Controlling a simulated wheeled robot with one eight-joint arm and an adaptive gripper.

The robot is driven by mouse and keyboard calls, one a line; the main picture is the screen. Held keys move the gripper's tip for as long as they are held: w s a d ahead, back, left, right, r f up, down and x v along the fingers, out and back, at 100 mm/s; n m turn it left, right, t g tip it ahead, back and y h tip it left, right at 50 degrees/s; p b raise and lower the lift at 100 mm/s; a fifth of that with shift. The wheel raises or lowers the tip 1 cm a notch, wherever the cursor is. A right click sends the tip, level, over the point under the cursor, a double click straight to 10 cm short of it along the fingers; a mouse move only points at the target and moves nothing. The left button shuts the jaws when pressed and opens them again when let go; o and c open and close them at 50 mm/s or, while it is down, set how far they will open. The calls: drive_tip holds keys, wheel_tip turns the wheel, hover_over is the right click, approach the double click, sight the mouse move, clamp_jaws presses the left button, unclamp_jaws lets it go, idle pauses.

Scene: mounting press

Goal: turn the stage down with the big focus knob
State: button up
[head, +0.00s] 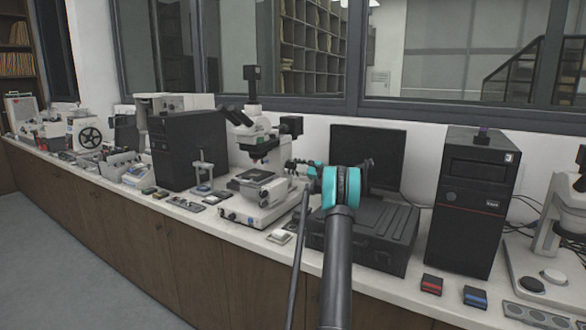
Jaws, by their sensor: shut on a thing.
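The microscope (250,128) stands upright on the bench, left of my arm. Its dark flat stage (256,177) sits above a pale base (252,211) and below the objectives. My gripper (305,184) is small and partly hidden behind the wrist, at the right side of the stand. It is shut on the big focus knob there. The knob itself is hidden behind the gripper and arm, so its turn cannot be seen.
A black case (385,240) and a dark monitor (368,150) stand right of the microscope, close to my arm. A black computer tower (472,200) is farther right. Another black tower (182,150) stands at the left. Small items crowd the bench front.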

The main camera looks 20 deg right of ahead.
drive_tip(key=n, duration=0.5)
drive_tip(key=shift+f, duration=0.15)
drive_tip(key=n, duration=0.6)
drive_tip(key=shift+f, duration=0.1)
drive_tip(key=n, duration=0.5)
drive_tip(key=shift+f+n+y, duration=0.1)
drive_tip(key=shift+n+y, duration=0.2)
drive_tip(key=shift+f+n, duration=0.1)
drive_tip(key=shift+n, duration=2.2)
drive_tip(key=o, duration=1.2)
drive_tip(key=shift+c, duration=0.2)
drive_tip(key=shift+d, duration=0.1)
